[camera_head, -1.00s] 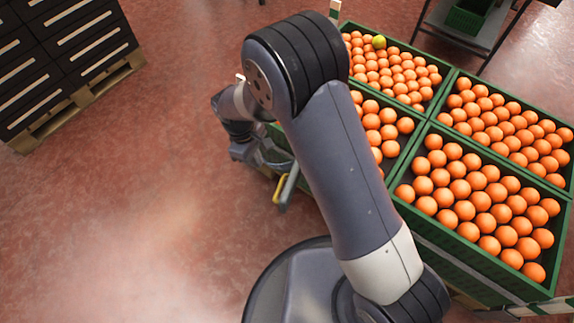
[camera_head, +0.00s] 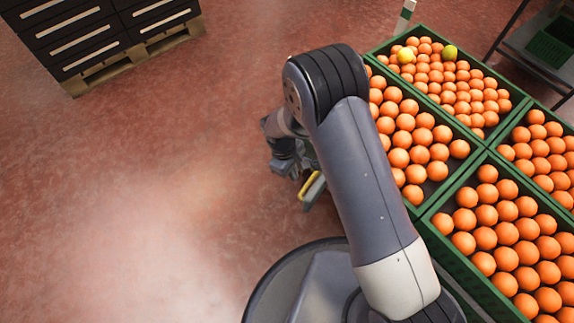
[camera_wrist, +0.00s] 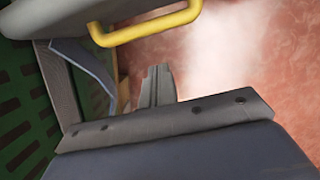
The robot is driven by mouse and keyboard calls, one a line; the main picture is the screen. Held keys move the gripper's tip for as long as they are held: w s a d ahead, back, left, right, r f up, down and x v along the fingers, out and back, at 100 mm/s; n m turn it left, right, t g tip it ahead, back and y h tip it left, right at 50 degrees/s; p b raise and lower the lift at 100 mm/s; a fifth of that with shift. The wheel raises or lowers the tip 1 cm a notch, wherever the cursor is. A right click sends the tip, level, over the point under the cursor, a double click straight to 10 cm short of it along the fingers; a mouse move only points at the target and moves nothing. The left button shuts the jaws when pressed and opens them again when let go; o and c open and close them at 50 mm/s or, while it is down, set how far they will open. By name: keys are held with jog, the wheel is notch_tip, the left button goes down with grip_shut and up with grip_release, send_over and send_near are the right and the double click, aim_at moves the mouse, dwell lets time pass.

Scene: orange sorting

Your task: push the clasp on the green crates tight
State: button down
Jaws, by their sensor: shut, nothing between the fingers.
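The clasp (camera_head: 312,189) shows in the head view as a grey lever with a yellow grip, left of the green crates (camera_head: 437,214) and low beside my arm. In the wrist view the clasp's yellow handle (camera_wrist: 150,27) spans the top, on a grey body. A blue-grey strap runs beside it, and a slotted green crate wall (camera_wrist: 22,115) fills the left. My gripper (camera_wrist: 157,82) is shut and empty, just below the handle in that view. I cannot tell whether it touches the clasp. In the head view my gripper (camera_head: 287,166) is close to the clasp and partly hidden.
Oranges fill the open crates, with two yellowish fruits (camera_head: 406,55) in the far one. Black stacked crates (camera_head: 105,30) stand on a wooden pallet (camera_head: 130,55) at the upper left. A dark rack (camera_head: 535,60) stands at the upper right. The red floor on the left is clear.

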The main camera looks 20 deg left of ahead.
jog(key=shift+s+d+r+b, duration=0.15)
jog(key=shift+d+r+b, duration=0.05)
jog(key=shift+d, duration=0.5)
jog(key=shift+s+d+r+b, duration=0.1)
jog(key=shift+d+r+b, duration=0.05)
jog(key=shift+d, duration=0.5)
jog(key=shift+s+d+n, duration=0.2)
jog(key=shift+s+n, duration=0.05)
jog(key=shift+n, duration=0.15)
